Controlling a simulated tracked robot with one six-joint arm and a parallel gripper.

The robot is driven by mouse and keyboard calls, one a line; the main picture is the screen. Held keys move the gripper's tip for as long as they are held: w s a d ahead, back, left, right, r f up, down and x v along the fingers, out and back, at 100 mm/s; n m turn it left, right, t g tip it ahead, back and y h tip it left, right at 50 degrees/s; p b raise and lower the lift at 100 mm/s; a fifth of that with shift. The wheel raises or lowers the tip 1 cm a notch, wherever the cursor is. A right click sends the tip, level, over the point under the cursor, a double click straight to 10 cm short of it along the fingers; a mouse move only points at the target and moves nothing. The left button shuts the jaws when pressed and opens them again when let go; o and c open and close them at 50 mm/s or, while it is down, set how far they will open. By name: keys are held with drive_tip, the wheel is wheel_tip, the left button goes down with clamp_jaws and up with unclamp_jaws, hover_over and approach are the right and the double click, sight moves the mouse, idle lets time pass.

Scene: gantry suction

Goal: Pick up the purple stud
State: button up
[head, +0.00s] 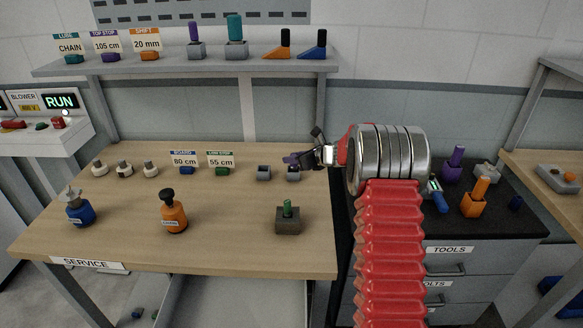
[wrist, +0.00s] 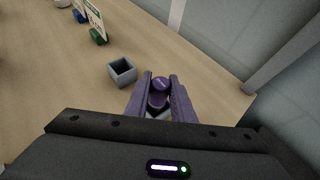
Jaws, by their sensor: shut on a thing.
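The purple stud (wrist: 161,84) has a round top and sits between the two purple fingers of my gripper (wrist: 160,92) in the wrist view. My gripper is shut on it. In the head view my gripper (head: 291,158) is over the back right of the wooden bench, just above a small grey block (head: 293,175). Part of a grey block shows below the stud between the fingers in the wrist view. I cannot tell whether the stud still stands in that block. In the head view the fingers mostly hide the stud.
An empty grey square holder (wrist: 122,72) stands beside my gripper. A dark block with a green peg (head: 288,220) stands nearer the front. Small signs (head: 184,160) stand to the left. A shelf (head: 190,68) runs behind, above the bench. The front middle of the bench is clear.

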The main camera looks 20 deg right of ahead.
clamp_jaws()
drive_tip(key=shift+r, duration=0.1)
wheel_tip(320, 180, up, 10)
drive_tip(key=shift+f, duration=0.1)
idle(0.8)
